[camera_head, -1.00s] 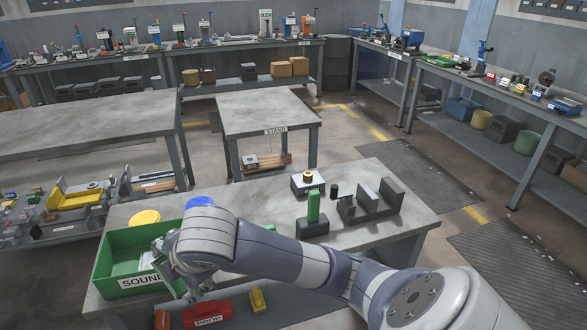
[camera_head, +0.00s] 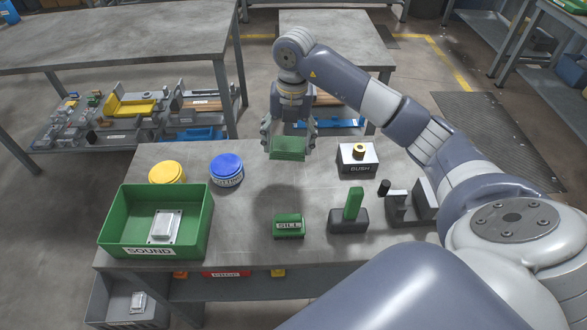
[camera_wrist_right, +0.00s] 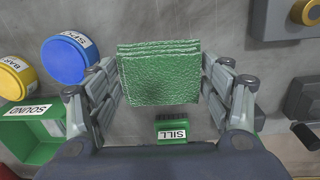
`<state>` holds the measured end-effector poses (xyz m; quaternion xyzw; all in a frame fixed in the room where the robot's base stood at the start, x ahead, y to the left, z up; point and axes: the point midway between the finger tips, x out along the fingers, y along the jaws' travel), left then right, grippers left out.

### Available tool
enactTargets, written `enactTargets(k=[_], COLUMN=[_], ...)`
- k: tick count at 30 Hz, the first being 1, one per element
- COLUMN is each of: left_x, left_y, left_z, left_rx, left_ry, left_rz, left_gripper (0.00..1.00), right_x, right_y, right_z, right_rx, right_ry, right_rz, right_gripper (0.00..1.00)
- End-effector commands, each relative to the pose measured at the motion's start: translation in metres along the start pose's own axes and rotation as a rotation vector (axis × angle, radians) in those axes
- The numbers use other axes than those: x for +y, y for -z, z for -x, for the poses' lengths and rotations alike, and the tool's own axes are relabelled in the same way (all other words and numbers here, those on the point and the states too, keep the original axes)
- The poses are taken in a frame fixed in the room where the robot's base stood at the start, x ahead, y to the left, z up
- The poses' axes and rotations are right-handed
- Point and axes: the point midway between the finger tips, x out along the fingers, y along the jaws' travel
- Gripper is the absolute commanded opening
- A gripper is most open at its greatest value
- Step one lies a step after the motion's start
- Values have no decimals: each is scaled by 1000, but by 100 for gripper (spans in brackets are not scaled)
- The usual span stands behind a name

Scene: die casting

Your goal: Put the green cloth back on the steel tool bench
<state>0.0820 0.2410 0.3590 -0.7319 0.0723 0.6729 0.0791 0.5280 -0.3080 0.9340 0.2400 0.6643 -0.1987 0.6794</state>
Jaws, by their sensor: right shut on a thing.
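My right gripper (camera_head: 289,138) is shut on a folded green cloth (camera_head: 288,151) and holds it above the far part of the grey workbench (camera_head: 255,258). In the right wrist view the cloth (camera_wrist_right: 160,78) is a thick, layered square between the two fingers (camera_wrist_right: 160,92). A dark shadow lies on the bench in front of it, and the cloth appears clear of the top. I cannot tell from a label which surface is the steel tool bench. My left gripper is out of view.
The bench middle is clear.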

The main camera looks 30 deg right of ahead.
Motion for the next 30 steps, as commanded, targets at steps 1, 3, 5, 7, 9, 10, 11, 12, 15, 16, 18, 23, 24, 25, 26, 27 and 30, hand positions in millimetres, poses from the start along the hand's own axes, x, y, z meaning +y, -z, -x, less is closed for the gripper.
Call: enactTargets(k=[1,3,5,7,9,10,11,12,15,16,18,23,24,25,26,27,30], left_x=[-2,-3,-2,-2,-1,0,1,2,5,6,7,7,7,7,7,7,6], left_y=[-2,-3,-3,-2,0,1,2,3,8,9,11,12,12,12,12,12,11], left_z=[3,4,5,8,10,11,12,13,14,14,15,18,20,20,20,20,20], left_rx=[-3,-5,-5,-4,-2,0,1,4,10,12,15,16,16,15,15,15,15], left_ry=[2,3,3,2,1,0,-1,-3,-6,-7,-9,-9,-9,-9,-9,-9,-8], left_rz=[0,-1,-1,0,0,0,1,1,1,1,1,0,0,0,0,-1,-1], left_gripper=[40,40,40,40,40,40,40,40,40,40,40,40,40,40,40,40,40], right_x=[-4,-9,-12,-13,-14,-14,-15,-16,-15,-15,-15,-17,-18,-18,-18,-18,-18], right_y=[-5,-8,-8,-8,-8,-8,-8,-8,-9,-9,-9,-8,-8,-8,-8,-9,-9], right_z=[4,4,-1,-13,-27,-33,-38,-44,-54,-56,-61,-82,-87,-91,-93,-95,-96], right_rx=[0,2,4,7,7,8,6,6,3,2,3,4,5,4,3,1,0], right_ry=[24,48,59,65,65,65,64,65,62,62,61,63,63,62,62,62,61], right_rz=[29,61,75,82,83,83,82,82,82,82,81,82,81,81,81,81,82], right_gripper=[54,54,54,54,54,54,54,54,54,54,54,54,54,54,54,54,54])
